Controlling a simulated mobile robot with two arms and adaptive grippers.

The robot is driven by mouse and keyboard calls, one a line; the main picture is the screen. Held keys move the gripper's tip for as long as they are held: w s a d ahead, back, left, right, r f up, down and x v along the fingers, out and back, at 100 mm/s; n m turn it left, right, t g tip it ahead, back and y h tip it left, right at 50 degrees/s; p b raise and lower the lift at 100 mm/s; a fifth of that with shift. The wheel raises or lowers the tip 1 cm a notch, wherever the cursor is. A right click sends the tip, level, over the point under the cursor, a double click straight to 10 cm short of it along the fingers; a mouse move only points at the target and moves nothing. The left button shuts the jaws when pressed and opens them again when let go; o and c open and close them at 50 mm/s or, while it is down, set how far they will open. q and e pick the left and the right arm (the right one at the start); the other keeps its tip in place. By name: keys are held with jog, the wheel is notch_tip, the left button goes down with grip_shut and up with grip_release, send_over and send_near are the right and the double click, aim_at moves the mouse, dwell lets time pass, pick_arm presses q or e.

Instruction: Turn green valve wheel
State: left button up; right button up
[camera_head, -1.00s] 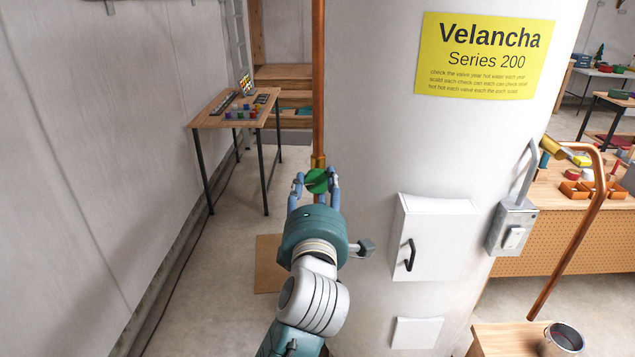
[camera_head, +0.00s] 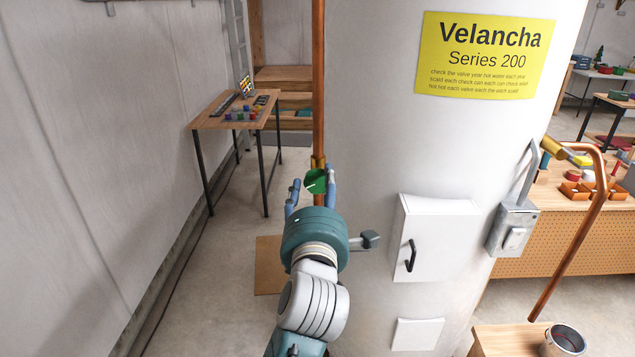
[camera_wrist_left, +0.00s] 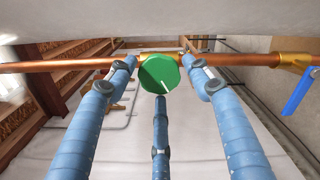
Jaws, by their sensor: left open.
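The green valve wheel (camera_head: 316,182) sits on the vertical copper pipe beside the white tank, and a pale mark shows on its face. It also shows in the left wrist view (camera_wrist_left: 159,74), in front of the copper pipe. My left gripper (camera_head: 312,187) is open, with its blue fingers spread on either side of the wheel. In the left wrist view, two fingers stand left and right of the wheel and a third is below it; the side fingers look apart from the rim. My right gripper is not in view.
The white tank (camera_head: 380,130) stands right of the wheel, with a white box (camera_head: 435,240) with a black handle on it. A small table (camera_head: 215,118) with colored blocks stands at the left. A blue lever (camera_wrist_left: 299,92) is on the pipe in the left wrist view.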

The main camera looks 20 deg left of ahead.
pick_arm(q)
jog(key=shift+p+v, duration=0.35)
jog(key=shift+v, duration=1.95)
